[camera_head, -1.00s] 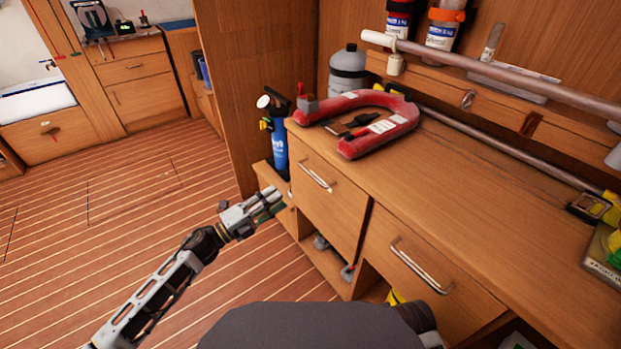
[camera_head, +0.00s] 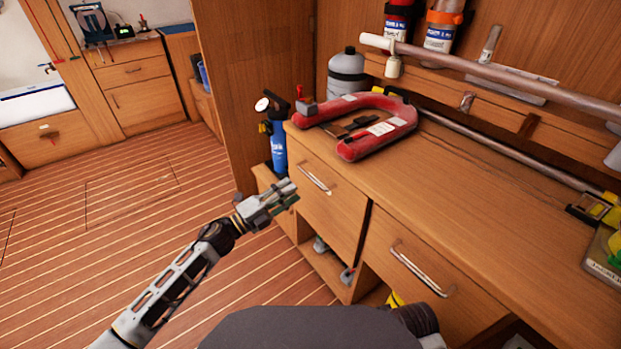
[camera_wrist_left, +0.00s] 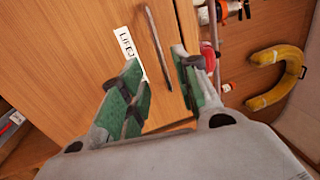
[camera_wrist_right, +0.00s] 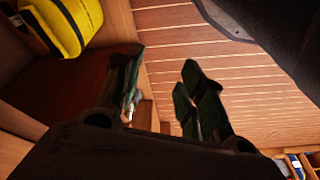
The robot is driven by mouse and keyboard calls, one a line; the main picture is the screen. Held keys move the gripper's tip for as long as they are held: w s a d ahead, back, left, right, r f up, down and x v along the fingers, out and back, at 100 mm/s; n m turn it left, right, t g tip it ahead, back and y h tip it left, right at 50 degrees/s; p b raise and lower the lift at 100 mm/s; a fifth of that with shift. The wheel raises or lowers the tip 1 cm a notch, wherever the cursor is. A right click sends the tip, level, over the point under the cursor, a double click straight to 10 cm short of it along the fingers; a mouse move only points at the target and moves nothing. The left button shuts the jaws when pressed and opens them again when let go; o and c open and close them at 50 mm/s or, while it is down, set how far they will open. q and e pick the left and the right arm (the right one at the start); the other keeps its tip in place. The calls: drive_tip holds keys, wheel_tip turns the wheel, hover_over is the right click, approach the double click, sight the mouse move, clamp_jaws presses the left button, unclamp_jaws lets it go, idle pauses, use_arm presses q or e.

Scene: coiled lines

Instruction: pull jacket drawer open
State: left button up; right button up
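The left drawer (camera_head: 325,205) under the counter has a silver bar handle (camera_head: 314,178) and looks shut. In the left wrist view the handle (camera_wrist_left: 157,45) stands beside a white label (camera_wrist_left: 127,48) that seems to begin "LIFE", on a wooden front (camera_wrist_left: 70,60). My left gripper (camera_head: 290,191) is open and empty, just left of and below the handle in the head view. In the left wrist view its fingertips (camera_wrist_left: 158,70) spread on either side of the handle's lower end, apart from it. My right gripper (camera_wrist_right: 160,72) is open and empty in its wrist view; the head view does not show its fingers.
A second drawer (camera_head: 390,265) with a bar handle (camera_head: 420,270) is to the right. A red horseshoe-shaped jacket (camera_head: 375,140) lies on the counter (camera_head: 480,195). A blue cylinder (camera_head: 278,150) stands left of the drawer. A yellow item (camera_wrist_right: 65,22) sits by my right gripper. The plank floor at left is clear.

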sight(311, 177)
use_arm(q)
drive_tip(key=shift+b+x, duration=0.45)
drive_tip(key=shift+x, duration=3.85)
clamp_jaws()
